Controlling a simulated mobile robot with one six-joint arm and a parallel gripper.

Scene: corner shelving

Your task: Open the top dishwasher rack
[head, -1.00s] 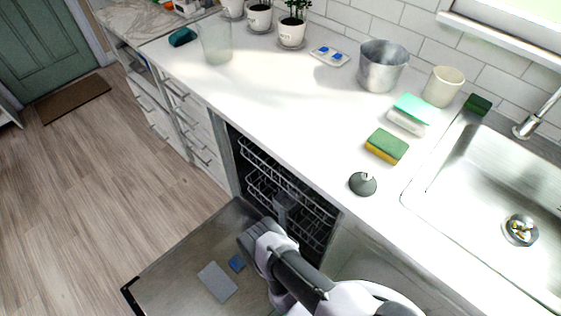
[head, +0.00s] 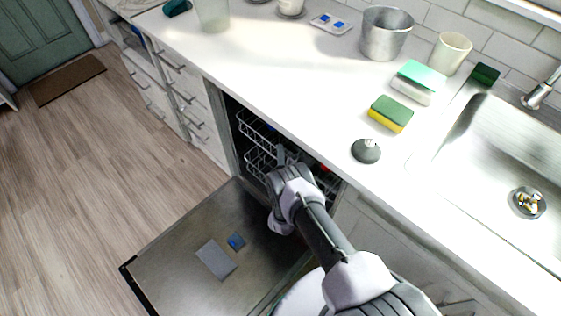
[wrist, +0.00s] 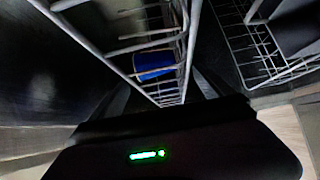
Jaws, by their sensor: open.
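The dishwasher stands under the counter, its door (head: 185,260) folded down flat. The top rack (head: 252,124) shows as white wire inside the opening, with more wire below it. My gripper (head: 282,156) is at the dishwasher opening, in front of the racks, and my arm hides part of them. In the wrist view, wire rack bars (wrist: 115,52) run close ahead of my gripper, with a blue cup (wrist: 154,65) behind them. My gripper is open. Its fingertips are dark there, and I cannot tell whether they touch the wire.
A grey tablet (head: 215,259) and a small blue piece (head: 236,241) lie on the door. The white counter (head: 270,75) above holds a sponge (head: 391,113), a metal pot (head: 385,35) and a dark round stopper (head: 366,150). The sink is at right.

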